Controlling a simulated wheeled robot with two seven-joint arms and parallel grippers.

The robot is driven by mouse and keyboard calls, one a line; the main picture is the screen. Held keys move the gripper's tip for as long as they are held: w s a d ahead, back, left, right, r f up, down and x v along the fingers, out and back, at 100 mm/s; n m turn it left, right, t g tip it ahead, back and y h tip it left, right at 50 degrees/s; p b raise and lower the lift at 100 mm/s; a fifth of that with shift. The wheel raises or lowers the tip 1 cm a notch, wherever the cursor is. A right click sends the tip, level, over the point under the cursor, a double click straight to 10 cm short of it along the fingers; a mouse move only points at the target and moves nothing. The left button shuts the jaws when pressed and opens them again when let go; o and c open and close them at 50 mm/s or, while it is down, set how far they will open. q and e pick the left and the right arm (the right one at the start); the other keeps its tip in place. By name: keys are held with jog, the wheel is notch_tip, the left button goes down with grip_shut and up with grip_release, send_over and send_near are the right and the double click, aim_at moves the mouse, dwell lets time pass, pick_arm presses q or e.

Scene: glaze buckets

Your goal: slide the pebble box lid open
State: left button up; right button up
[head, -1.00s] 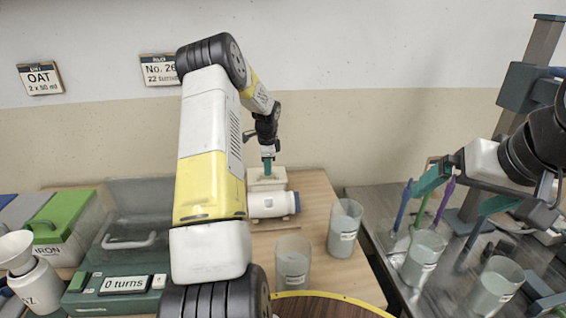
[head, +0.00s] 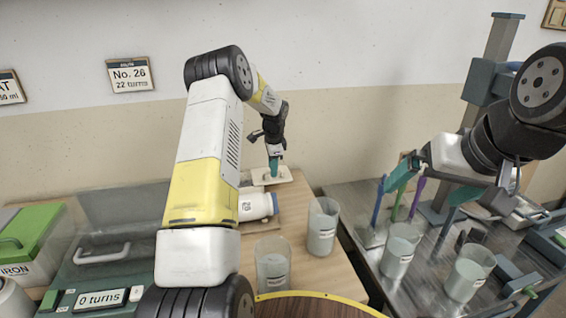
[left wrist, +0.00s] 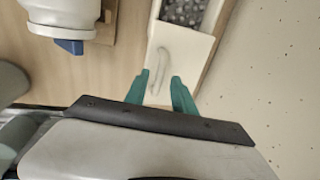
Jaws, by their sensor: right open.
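The pebble box lid (left wrist: 178,45) is a cream panel with a pale bar handle (left wrist: 160,68) in the left wrist view. Beyond its edge the box is partly uncovered, showing dark speckled pebbles (left wrist: 183,11). In the head view the lid (head: 286,176) is at the back of the wooden table, partly behind my arm. My left gripper (head: 274,165) points down at it. In the left wrist view its teal fingers (left wrist: 160,80) are apart, one on each side of the handle's near end; contact is unclear. My right gripper (head: 418,206) is open and empty over the metal table.
A white jar with a blue end (head: 258,205) lies beside the box. Cups stand in front (head: 322,228) (head: 273,264). The metal table at right holds brushes (head: 417,195) and more cups (head: 398,250). A turn-counter machine (head: 100,285) stands at left.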

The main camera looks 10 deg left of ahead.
pick_arm(q)
notch_tip(320, 180, up, 8)
jog(key=s, duration=0.1)
jog(key=shift+s+d+f, duration=0.2)
jog(key=shift+d, duration=0.15)
jog(key=shift+r, duration=0.1)
dwell(0.3)
jog(key=s+d+r+n+t+h, duration=0.1)
jog(key=s+d+r+n, duration=0.15)
jog(key=s+r, duration=0.65)
jog(key=s+d+r+n+t, duration=0.1)
jog(key=s+d+r+n, duration=0.15)
jog(key=s+r, duration=0.65)
jog(key=s+d+n+t+h, duration=0.1)
jog(key=s+d+n, duration=0.1)
jog(key=s, duration=0.9)
jog(key=s+d+n+t+h, duration=0.1)
jog(key=s+n, duration=0.4)
jog(key=s, duration=0.6)
jog(key=shift+s+d, duration=0.2)
jog(key=shift+d, duration=0.3)
jog(key=shift+r, duration=0.1)
